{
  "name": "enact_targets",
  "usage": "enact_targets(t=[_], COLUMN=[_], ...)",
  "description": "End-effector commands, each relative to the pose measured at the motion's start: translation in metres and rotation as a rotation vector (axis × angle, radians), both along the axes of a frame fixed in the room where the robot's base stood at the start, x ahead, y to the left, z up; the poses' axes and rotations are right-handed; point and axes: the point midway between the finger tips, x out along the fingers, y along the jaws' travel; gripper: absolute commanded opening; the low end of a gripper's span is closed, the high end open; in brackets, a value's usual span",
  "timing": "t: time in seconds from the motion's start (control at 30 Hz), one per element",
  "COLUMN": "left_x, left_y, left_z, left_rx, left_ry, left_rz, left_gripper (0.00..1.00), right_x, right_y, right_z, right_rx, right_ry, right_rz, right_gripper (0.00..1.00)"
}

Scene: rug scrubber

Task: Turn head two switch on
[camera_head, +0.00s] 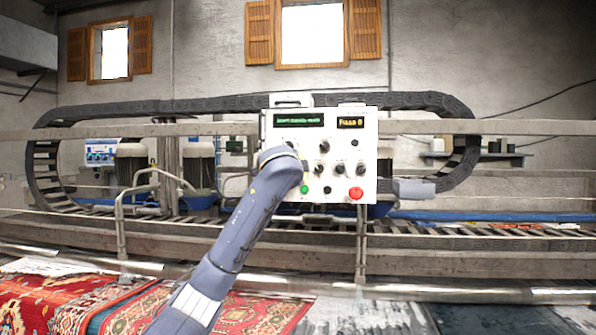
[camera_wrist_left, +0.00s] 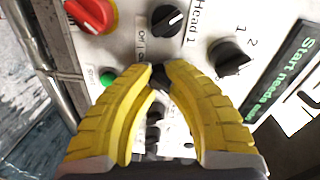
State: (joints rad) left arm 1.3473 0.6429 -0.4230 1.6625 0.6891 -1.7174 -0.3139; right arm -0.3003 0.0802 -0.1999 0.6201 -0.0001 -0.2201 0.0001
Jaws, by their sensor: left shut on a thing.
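The white control panel (camera_head: 330,125) hangs in the middle of the head view, with several black knobs and two displays. In the left wrist view my left gripper (camera_wrist_left: 158,70) has its yellow fingers shut on a small black switch knob (camera_wrist_left: 161,81). The fingers hide most of that knob and any label it has. Beside it is the black Head 1 switch (camera_wrist_left: 167,20), with Off and On lettering near it. In the head view my left arm covers the panel's left part, and its fingers are hidden. My right gripper is in neither view.
A green button (camera_wrist_left: 107,77) and a red knob (camera_wrist_left: 92,14) lie close to the left finger. A larger black 1-2 selector (camera_wrist_left: 232,55) and the green text display (camera_wrist_left: 288,72) are on the other side. A metal rail (camera_head: 450,127) runs behind the panel. Patterned rugs (camera_head: 50,305) lie below.

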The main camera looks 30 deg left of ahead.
Motion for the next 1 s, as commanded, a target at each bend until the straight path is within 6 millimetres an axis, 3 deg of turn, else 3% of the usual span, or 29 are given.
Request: enact_targets(t=[0.53, 0.57, 0.73, 1.0], left_x=[-0.0015, -0.0013, -0.0008, -0.0008], left_y=[-0.0029, -0.0030, -0.0028, -0.0022], left_z=[0.0050, 0.0049, 0.0033, 0.0010], left_rx=[0.022, 0.022, 0.021, 0.022], left_ry=[-0.001, -0.001, 0.002, 0.007], left_rz=[-0.006, -0.006, -0.006, -0.004], left_gripper=[0.00, 0.14, 0.34, 0.34], right_x=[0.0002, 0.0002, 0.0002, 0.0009], right_y=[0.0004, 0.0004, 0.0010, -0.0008], right_z=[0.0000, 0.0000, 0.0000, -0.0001], right_rx=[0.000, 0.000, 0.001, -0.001], right_ry=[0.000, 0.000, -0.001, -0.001], right_rz=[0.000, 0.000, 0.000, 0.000], right_gripper=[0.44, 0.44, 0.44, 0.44])
